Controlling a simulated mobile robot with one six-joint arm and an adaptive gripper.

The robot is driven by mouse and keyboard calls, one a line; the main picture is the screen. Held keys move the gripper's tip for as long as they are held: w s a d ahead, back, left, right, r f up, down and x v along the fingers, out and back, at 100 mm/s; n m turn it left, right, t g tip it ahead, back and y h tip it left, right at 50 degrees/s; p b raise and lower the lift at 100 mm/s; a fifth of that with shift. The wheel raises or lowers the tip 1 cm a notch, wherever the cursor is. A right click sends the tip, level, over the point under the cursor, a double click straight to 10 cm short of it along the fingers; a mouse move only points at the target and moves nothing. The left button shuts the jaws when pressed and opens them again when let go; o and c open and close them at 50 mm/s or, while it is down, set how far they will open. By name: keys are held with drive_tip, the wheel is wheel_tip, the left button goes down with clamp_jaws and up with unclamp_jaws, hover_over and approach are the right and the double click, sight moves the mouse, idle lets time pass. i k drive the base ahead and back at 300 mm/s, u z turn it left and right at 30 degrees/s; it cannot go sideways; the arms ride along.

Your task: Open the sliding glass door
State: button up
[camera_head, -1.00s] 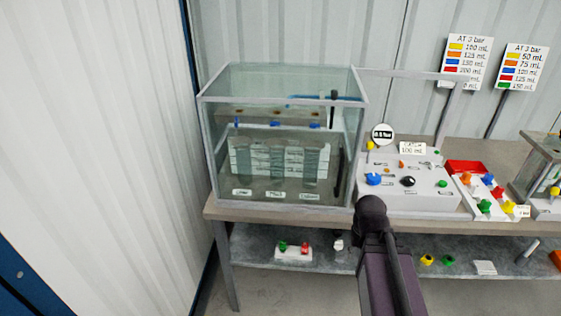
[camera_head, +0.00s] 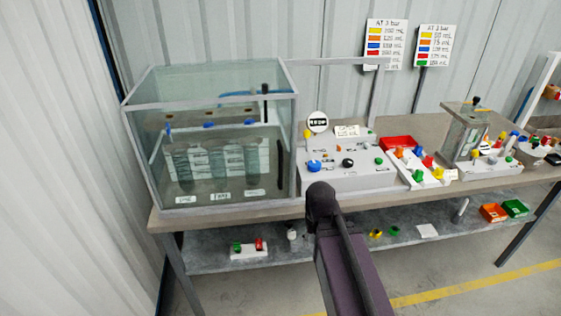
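A glass case (camera_head: 215,118) with a grey frame stands at the left end of the table. Its clear front pane seems to cover the whole front. A dark vertical bar, perhaps the door handle (camera_head: 279,166), shows near the pane's right edge. A grey rail (camera_head: 335,61) runs from the case's top right corner to a post. Inside are several labelled pump cylinders and blue parts behind the glass. My dark arm rises from the bottom centre and ends, as seen here, at a rounded joint before the table. My gripper cannot be seen.
The table (camera_head: 460,190) holds a control panel (camera_head: 345,175) with knobs just right of the case, then a red tray (camera_head: 397,142) and coloured valves. A lower shelf (camera_head: 205,258) carries small parts. Sign boards (camera_head: 387,43) stand behind. A white corrugated wall (camera_head: 50,180) is at left.

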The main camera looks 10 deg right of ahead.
sight(124, 109)
drive_tip(key=z, duration=0.25)
drive_tip(key=k, duration=1.35)
drive_tip(key=u, duration=0.25)
drive_tip(key=i, duration=1)
drive_tip(key=u, duration=0.05)
